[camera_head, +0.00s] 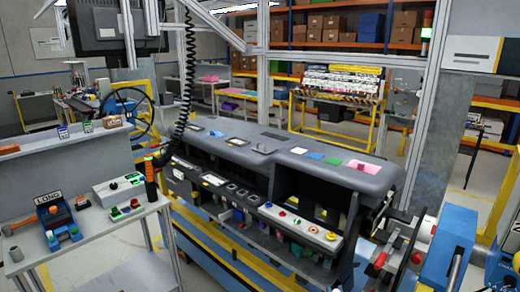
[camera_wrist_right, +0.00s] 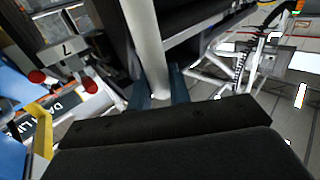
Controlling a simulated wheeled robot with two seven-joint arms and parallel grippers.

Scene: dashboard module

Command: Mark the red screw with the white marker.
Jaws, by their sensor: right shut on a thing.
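My right gripper (camera_wrist_right: 160,90) is shut on a slim white cylinder (camera_wrist_right: 148,40), which looks like the white marker, between its two dark blue fingers in the right wrist view. Its tip end is not clearly seen. In the head view the gripper is hard to separate from the metal parts at the lower right. The dashboard module (camera_head: 290,155) stands in the middle of the head view. I cannot tell which red part is the screw. My left gripper is not in view.
A side table (camera_head: 88,250) at the left holds a blue fixture and a control box with coloured buttons. An orange-handled tool (camera_head: 151,178) hangs there on a coiled black cable. Blue and silver machinery (camera_head: 450,245) with red knobs crowds the lower right.

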